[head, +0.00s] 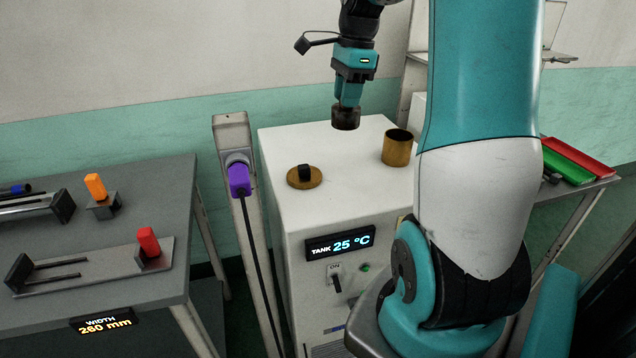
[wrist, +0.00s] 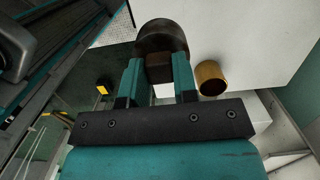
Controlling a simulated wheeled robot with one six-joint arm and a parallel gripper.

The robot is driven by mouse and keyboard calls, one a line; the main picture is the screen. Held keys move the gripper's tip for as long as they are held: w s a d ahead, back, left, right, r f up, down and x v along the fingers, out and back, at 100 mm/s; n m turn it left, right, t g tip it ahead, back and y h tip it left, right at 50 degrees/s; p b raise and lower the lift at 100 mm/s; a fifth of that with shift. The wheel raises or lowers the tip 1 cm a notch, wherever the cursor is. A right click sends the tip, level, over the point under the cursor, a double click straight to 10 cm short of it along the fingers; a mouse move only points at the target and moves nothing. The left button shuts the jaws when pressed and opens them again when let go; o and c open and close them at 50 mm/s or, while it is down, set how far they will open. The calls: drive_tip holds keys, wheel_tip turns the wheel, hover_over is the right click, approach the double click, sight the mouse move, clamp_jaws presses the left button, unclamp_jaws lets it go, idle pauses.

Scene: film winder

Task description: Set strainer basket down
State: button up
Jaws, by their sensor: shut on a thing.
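My gripper (head: 348,95) points down above the white tank cabinet (head: 352,180) and is shut on the strainer basket (head: 346,119), a dark brown round piece. In the head view the basket hangs upright over the back part of the cabinet top, apparently clear of it. In the wrist view the basket (wrist: 160,36) sits between the two teal fingers (wrist: 157,75). A brass cylinder (head: 397,150), open at the top, stands on the cabinet to the right of the basket; it also shows in the wrist view (wrist: 210,79).
A brass lid with a black knob (head: 304,178) lies at the cabinet top's left. A post with a purple handle (head: 238,178) stands left of the cabinet. A grey table (head: 120,210) with slide fixtures is further left. The middle of the cabinet top is clear.

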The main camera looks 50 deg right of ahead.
wheel_tip(320, 180, down, 20)
drive_tip(key=shift+r+p, duration=0.2)
drive_tip(key=shift+p, duration=0.4)
drive_tip(key=shift+f, duration=0.15)
drive_tip(key=o, duration=0.9)
drive_tip(key=shift+o, duration=0.2)
